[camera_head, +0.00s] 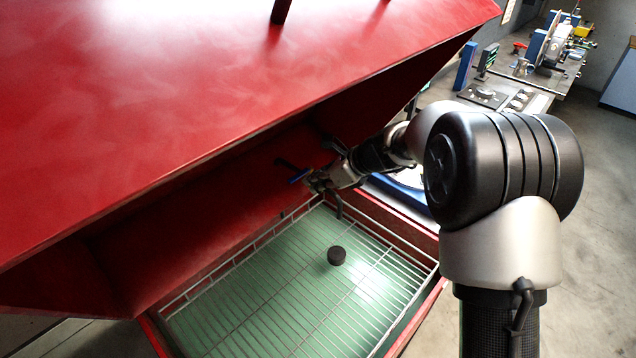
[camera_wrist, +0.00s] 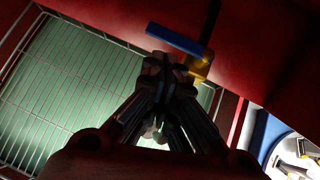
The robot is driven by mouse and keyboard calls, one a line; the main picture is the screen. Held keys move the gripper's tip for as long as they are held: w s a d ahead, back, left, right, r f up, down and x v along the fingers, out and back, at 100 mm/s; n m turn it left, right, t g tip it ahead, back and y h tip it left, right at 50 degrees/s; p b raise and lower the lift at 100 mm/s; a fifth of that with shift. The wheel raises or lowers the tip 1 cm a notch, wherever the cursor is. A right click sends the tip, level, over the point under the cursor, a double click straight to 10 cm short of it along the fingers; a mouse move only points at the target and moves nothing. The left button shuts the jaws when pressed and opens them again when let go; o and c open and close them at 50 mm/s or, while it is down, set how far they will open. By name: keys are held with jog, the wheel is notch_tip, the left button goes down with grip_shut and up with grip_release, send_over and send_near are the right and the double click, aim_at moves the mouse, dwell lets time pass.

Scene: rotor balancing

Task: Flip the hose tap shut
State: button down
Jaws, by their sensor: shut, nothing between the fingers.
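The hose tap has a blue lever (camera_wrist: 174,39) and a brass-yellow body (camera_wrist: 200,66), mounted by the red wall of the cabinet. In the head view the blue lever (camera_head: 298,176) shows just left of my gripper (camera_head: 314,184). In the wrist view the lever lies slanted across, above the fingertips of my gripper (camera_wrist: 165,66). My gripper is shut and empty, its tips close to the lever and the tap body. I cannot tell whether they touch. The lower part of the tap is partly hidden by my fingers.
A wire rack (camera_head: 290,290) over a green basin lies below, with a black round piece (camera_head: 336,256) on it. The big red lid (camera_head: 180,90) slopes overhead. A bench (camera_head: 510,85) with tools stands at the back right.

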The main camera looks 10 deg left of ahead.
jog(key=shift+s+a+m+t+p, duration=0.1)
jog(key=shift+a+m+t+p, duration=0.45)
jog(key=shift+a+m, duration=0.45)
